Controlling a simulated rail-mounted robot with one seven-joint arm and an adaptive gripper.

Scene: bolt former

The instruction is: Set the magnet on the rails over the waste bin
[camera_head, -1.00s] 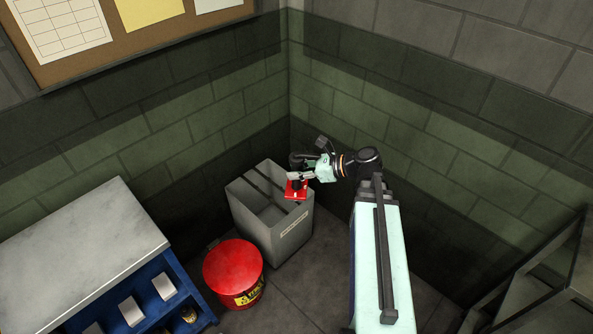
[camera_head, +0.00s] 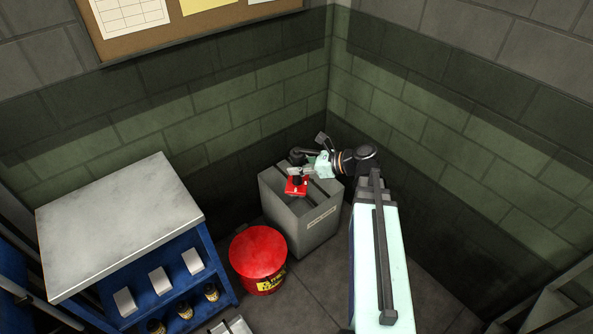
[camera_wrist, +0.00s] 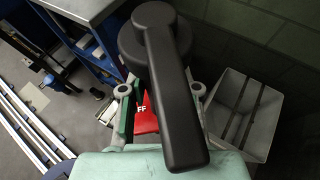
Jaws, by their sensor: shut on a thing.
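The magnet (camera_head: 296,186) is a red block with a dark knob. My gripper (camera_head: 300,174) is shut on it. In the head view it overlaps the open top of the grey waste bin (camera_head: 313,230), toward the left side; its height above the bin is hard to judge. The dark rails (camera_head: 322,190) cross the bin's top. In the wrist view the red magnet (camera_wrist: 146,118) shows between the fingers, partly hidden by a large black part. There the bin (camera_wrist: 262,135) and its rails (camera_wrist: 238,108) are to the right, apart from the magnet in the picture.
A red round can (camera_head: 258,255) stands on the floor in front of the bin. A blue bench with a grey top (camera_head: 120,220) is at the left. The corner walls stand close behind the bin. A dark frame (camera_head: 570,295) is at the lower right.

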